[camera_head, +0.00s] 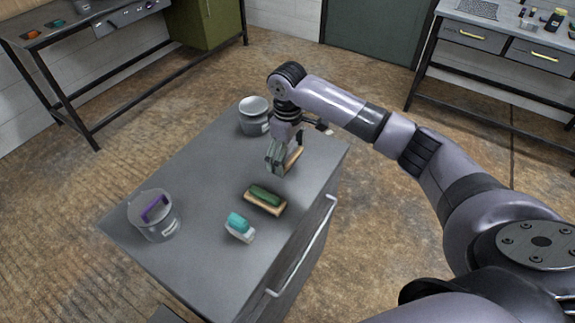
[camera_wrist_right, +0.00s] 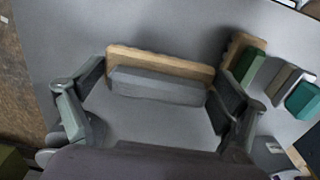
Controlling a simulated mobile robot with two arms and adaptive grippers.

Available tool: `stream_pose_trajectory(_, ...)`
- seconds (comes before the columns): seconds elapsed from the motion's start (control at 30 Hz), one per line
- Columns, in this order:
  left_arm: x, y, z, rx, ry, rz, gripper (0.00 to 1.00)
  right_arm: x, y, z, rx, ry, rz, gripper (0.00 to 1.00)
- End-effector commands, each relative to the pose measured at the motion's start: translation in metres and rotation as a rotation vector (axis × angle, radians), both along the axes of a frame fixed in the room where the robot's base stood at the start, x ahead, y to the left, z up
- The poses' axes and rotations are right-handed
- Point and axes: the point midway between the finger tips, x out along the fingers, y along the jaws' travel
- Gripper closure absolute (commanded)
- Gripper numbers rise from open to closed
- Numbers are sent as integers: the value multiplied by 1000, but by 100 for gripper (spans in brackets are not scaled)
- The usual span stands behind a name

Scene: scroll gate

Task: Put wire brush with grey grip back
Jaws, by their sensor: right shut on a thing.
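The wire brush with a grey grip shows in the right wrist view (camera_wrist_right: 160,85) as a tan wooden block with a long grey grip. It lies crosswise between the two fingers of my right gripper (camera_wrist_right: 155,115), which is shut on it. In the head view my right gripper (camera_head: 284,158) is over the back right part of the grey cabinet top (camera_head: 195,180). The tan block of the brush (camera_head: 294,158) shows there beside the fingers, which partly hide it. I cannot tell whether it touches the top. My left gripper is not in view.
A brush with a green grip (camera_head: 265,198) and one with a teal grip (camera_head: 240,227) lie nearer the front. A pale bucket (camera_head: 254,117) stands behind the gripper. A bucket (camera_head: 160,232) with a purple-gripped thing (camera_head: 155,208) stands at left. The middle left of the top is clear.

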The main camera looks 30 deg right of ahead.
Motion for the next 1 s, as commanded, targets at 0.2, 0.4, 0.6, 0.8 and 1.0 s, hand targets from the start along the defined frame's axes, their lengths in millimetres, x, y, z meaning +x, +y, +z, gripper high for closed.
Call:
stream_pose_trajectory(0.2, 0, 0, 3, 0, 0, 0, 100, 0, 0, -20, 1, 1, 0, 44)
stream_pose_trajectory(0.4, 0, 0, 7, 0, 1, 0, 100, 0, 1, -49, 0, 1, 0, 44)
stream_pose_trajectory(0.6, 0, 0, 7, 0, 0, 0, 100, 0, 0, -57, 0, -1, 1, 44)
stream_pose_trajectory(0.8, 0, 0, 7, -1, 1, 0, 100, 0, 0, -57, 0, 0, 1, 3)
stream_pose_trajectory(1.0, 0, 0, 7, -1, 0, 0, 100, 0, 0, -56, 1, -1, 0, 0)
